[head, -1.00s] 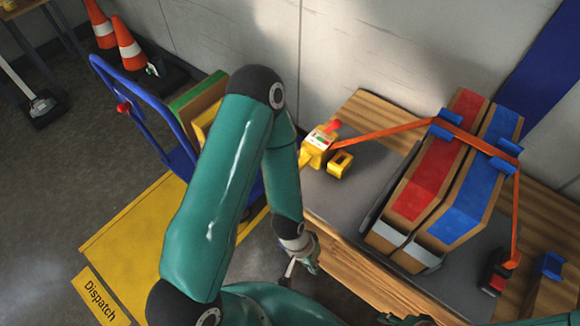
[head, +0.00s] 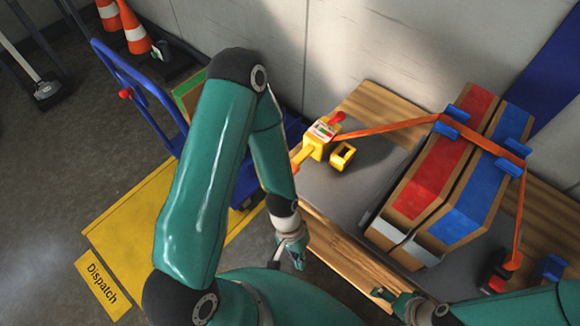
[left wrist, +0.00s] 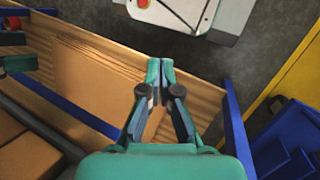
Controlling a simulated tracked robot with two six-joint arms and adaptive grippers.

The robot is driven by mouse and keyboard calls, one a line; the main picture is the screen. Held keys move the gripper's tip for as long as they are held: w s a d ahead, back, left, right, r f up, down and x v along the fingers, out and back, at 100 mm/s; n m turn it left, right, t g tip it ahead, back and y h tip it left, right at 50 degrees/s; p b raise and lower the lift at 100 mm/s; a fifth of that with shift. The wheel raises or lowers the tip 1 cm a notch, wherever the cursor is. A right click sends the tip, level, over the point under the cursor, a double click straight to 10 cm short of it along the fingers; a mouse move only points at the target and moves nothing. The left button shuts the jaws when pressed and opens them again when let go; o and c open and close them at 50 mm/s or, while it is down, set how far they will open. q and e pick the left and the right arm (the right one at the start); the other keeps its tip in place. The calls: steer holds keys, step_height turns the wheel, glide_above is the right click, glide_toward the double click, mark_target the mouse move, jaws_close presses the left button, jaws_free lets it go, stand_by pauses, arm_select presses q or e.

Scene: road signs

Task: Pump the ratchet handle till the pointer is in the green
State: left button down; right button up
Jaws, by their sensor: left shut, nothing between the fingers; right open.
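The yellow ratchet (head: 316,140) stands at the left end of the bench, with a small gauge face (head: 323,131) on top showing green and white. Its pointer is too small to read. A yellow-orange handle (head: 301,156) sticks out to the lower left, and a red part (head: 338,117) shows behind. An orange strap (head: 385,129) runs from it over two packs. My left gripper (head: 297,262) is shut and empty, in front of the bench's front edge, apart from the handle; its closed fingers show in the left wrist view (left wrist: 160,70). My right gripper (head: 384,296) is open near the front edge.
A red pack (head: 435,170) and a blue pack (head: 475,195) stand on the bench with blue corner guards. A yellow open-holed block (head: 343,155) sits beside the ratchet. A blue trolley (head: 140,80) and traffic cones (head: 132,28) are at left. The yellow Dispatch floor area (head: 130,225) is clear.

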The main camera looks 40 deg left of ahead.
arm_select(q)
steer(key=w+a+r+m+g+y+p, duration=0.1)
steer(key=w+a+r+m+g+y, duration=0.15)
steer(key=w+a+r, duration=0.75)
step_height(320, 180, up, 11)
steer(key=n+t+y+p, duration=0.1)
steer(key=t+y, duration=0.1)
steer(key=t, duration=0.2)
glide_above(298, 161)
steer(key=s, duration=0.2)
steer(key=shift+s+a+f+g, duration=0.15)
steer(key=shift+a+g, duration=0.1)
steer(key=shift+a, duration=0.15)
steer(key=shift+s+f+b, duration=0.2)
steer(key=shift+f+b, duration=1.1)
steer(key=shift+f, duration=0.4)
steer(key=shift+s+f+b, duration=0.15)
steer(key=shift+f+b, duration=1.1)
steer(key=shift+f, duration=0.45)
